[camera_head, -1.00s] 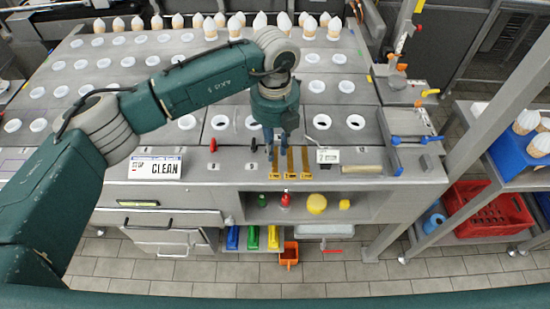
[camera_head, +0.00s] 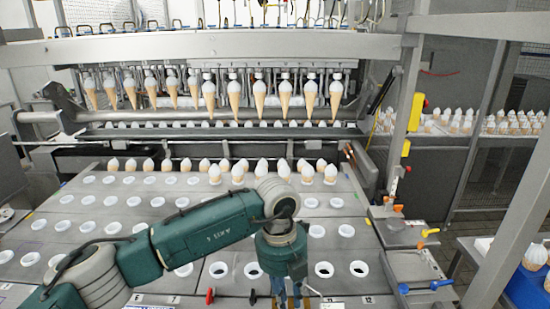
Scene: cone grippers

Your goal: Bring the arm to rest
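My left arm, green with grey joints, comes in from the left across the grey table (camera_head: 120,262). Its gripper (camera_head: 287,298) points down at the table's front edge, at the bottom of the head view. Two bluish fingers show, with a little yellow by them, but their tips are at the picture's edge, so I cannot tell whether they are open or shut. My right gripper is not in view.
White ring holders fill the table, and a row of white-topped cones (camera_head: 238,172) stands at its back. More cones (camera_head: 235,95) hang from the machine behind. A grey post (camera_head: 403,110) and a blue crate (camera_head: 527,285) of cones are at right.

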